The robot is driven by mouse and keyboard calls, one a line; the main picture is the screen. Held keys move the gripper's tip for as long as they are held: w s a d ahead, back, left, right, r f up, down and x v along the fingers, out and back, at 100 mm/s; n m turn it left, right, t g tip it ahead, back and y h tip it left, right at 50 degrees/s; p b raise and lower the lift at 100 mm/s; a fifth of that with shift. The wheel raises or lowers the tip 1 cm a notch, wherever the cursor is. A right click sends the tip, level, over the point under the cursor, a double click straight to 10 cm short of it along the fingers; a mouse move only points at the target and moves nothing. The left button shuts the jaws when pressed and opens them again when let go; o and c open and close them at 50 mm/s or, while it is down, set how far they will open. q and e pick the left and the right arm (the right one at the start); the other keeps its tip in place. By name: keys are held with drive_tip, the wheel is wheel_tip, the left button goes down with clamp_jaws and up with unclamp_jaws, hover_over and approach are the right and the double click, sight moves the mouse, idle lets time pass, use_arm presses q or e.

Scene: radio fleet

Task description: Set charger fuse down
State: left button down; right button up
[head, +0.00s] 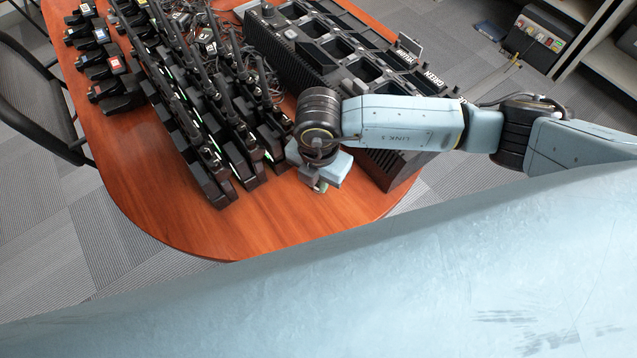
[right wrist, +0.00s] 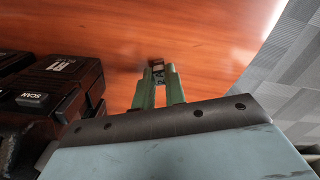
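My right gripper (head: 320,187) is low over the wooden table near its front edge, pointing down. In the right wrist view its two green fingers (right wrist: 158,80) are close together with a small dark and tan piece between their tips. I take this piece to be the charger fuse (right wrist: 157,66); it is too small to read. It is at or just above the tabletop, and I cannot tell if it touches. In the head view the gripper hides it. My left gripper is not in view.
Rows of black radios (head: 215,130) stand left of my right gripper. A long black charger bank (head: 345,50) lies behind and right, partly under my arm. Bare tabletop (head: 170,190) is free at the front left. A black chair (head: 35,100) stands at the left.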

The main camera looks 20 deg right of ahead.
clamp_jaws()
drive_tip(key=shift+r, duration=0.1)
